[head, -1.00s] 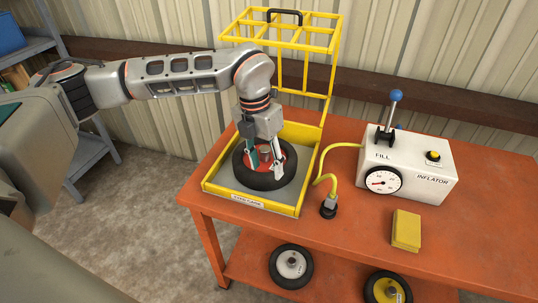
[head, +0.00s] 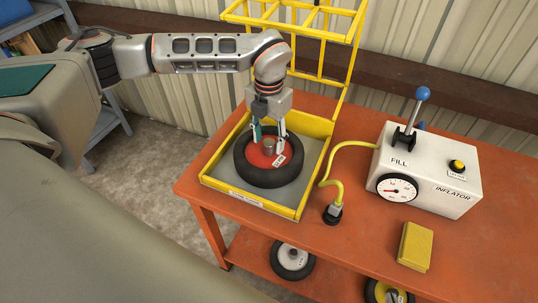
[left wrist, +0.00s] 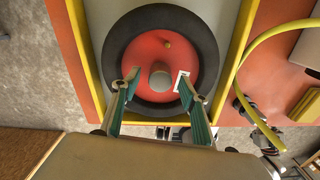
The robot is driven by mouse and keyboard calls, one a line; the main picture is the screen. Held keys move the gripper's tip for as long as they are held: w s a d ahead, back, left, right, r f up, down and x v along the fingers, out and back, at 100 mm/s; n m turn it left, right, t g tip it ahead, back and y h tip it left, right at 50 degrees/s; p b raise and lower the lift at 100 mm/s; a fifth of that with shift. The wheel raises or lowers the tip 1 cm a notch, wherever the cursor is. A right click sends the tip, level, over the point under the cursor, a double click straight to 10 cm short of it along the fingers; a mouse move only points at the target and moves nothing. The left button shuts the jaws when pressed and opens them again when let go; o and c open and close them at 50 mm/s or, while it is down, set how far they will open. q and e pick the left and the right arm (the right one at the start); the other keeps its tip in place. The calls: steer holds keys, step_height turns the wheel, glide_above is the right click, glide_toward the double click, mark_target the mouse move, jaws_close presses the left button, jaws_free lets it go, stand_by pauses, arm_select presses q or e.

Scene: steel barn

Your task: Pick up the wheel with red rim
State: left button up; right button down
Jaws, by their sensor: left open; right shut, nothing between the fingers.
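The wheel with red rim (head: 258,157) lies flat in the yellow-walled tray of the cage (head: 248,197). It has a black tire, a grey hub stub and a small white label. My left gripper (head: 269,143) is open above the rim, fingers pointing down on either side of the hub. In the left wrist view the fingertips (left wrist: 160,80) flank the hub over the red rim (left wrist: 150,45); I cannot tell whether they touch it. The tire is clear of the fingers.
The yellow barred lid (head: 343,60) stands open behind the tray. On the orange bench (head: 345,250) are a white inflator (head: 425,170) with a yellow hose (head: 325,184) and a yellow block (head: 415,246). A white-rimmed wheel (head: 292,258) and a yellow-rimmed wheel (head: 388,292) sit on the lower shelf.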

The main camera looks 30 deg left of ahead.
arm_select(q)
steer(key=shift+f, duration=0.95)
jaws_close()
steer(key=shift+r, duration=0.1)
steer(key=shift+w, duration=0.1)
